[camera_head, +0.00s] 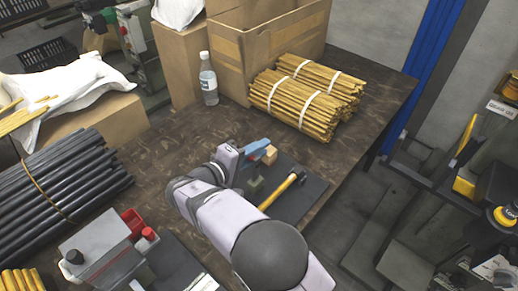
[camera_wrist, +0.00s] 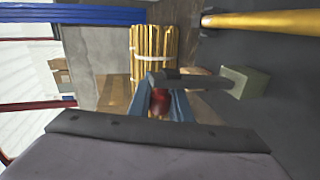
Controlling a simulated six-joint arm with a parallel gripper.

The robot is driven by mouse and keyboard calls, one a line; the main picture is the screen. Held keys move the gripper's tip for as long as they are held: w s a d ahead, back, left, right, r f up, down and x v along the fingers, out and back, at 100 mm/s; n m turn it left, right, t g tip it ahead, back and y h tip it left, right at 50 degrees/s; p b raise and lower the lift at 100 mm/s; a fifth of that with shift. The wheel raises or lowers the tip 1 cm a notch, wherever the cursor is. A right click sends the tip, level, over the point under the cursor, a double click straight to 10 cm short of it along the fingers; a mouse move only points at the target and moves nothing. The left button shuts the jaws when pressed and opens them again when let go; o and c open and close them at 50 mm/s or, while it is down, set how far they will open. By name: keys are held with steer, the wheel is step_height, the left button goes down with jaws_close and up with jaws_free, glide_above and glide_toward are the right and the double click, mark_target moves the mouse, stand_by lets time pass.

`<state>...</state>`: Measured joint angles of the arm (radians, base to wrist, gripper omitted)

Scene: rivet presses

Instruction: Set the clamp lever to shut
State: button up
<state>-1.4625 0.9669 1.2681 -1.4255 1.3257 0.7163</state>
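In the wrist view, the two blue fingers of my gripper (camera_wrist: 160,88) are close together, with the clamp lever's red grip (camera_wrist: 160,103) filling the gap between them. They look shut on it. A dark grey bar (camera_wrist: 200,80) crosses just beyond the fingertips and runs right toward a grey-green block (camera_wrist: 245,83). In the head view, my gripper (camera_head: 258,147) is over the dark mat (camera_head: 312,187), beside a small wooden block (camera_head: 269,156). The grey-green block (camera_head: 254,187) stands below it. My gripper hides most of the clamp, so the lever's angle is unclear.
A hammer with a yellow handle (camera_head: 278,193) lies on the mat close to my gripper. Bundled yellow rods (camera_head: 300,95), a cardboard box (camera_head: 265,50) and a bottle (camera_head: 208,80) stand farther back. Dark rods (camera_head: 60,185) and a grey device with red parts (camera_head: 100,245) are at left.

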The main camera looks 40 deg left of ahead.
jaws_close()
